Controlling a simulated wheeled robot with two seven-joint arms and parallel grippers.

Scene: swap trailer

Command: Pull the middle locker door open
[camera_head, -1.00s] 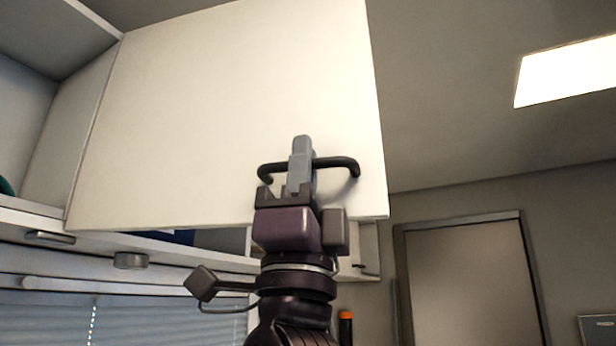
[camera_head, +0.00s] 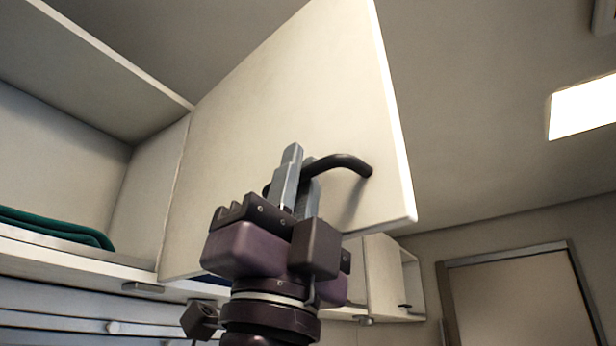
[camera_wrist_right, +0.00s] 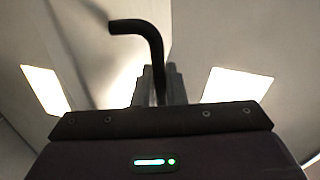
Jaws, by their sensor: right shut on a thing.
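The cream locker door (camera_head: 270,110) stands swung out from the cabinet, its free edge toward the right of the head view. Its black bar handle (camera_head: 345,162) is near the lower free corner. My right gripper (camera_head: 295,180) is shut on the handle, its grey fingers on either side of the bar. In the right wrist view the black handle (camera_wrist_right: 150,38) bends and runs down between the fingertips (camera_wrist_right: 158,85). Part of the handle is hidden behind the fingers. My left gripper is not in view.
An open compartment to the left holds a folded green cloth (camera_head: 55,228). Another cabinet (camera_head: 390,275) with an open side shows behind the door at lower right. A framed room door (camera_head: 520,300) is at the far right. The space right of the locker door is open.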

